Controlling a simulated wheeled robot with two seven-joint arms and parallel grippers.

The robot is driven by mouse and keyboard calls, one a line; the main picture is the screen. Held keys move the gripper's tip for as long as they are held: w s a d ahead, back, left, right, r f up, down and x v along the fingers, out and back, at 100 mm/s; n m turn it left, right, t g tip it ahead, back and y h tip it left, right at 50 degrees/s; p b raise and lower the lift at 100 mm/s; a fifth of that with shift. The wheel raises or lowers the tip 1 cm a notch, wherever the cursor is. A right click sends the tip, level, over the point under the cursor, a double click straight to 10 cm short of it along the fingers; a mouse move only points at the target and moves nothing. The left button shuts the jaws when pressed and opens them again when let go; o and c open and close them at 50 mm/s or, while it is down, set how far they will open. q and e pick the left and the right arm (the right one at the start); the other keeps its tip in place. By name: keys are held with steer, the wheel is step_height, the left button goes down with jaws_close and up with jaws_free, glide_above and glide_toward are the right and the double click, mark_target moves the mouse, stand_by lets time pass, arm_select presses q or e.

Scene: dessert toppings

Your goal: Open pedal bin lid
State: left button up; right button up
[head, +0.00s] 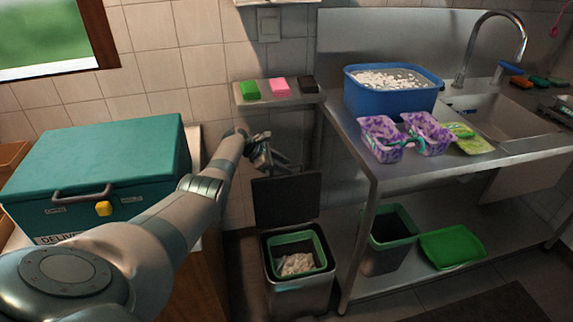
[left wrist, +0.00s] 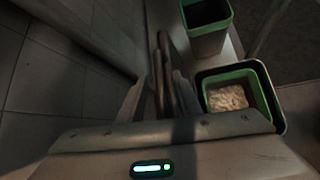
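The pedal bin (head: 300,292) stands on the floor left of the steel counter. Its dark lid (head: 287,201) stands up at the back, so the bin's mouth is uncovered. A green-rimmed inner bucket (head: 294,244) holds pale crumpled contents; this bucket also shows in the left wrist view (left wrist: 254,79). My left gripper (head: 275,162) is just above the raised lid's top edge. In the left wrist view its fingers (left wrist: 163,85) look apart, with dark narrow shapes between them; I cannot tell whether they touch the lid. My right gripper is out of view.
A second green-rimmed bin (head: 390,243) and a green tray (head: 452,247) sit on the shelf under the counter. A teal box (head: 95,168) stands at left. A small wall shelf (head: 279,97) with sponges is above the lid. A blue tub (head: 393,102) stands on the counter.

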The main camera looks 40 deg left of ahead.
arm_select(q)
steer(key=shift+r, duration=0.1)
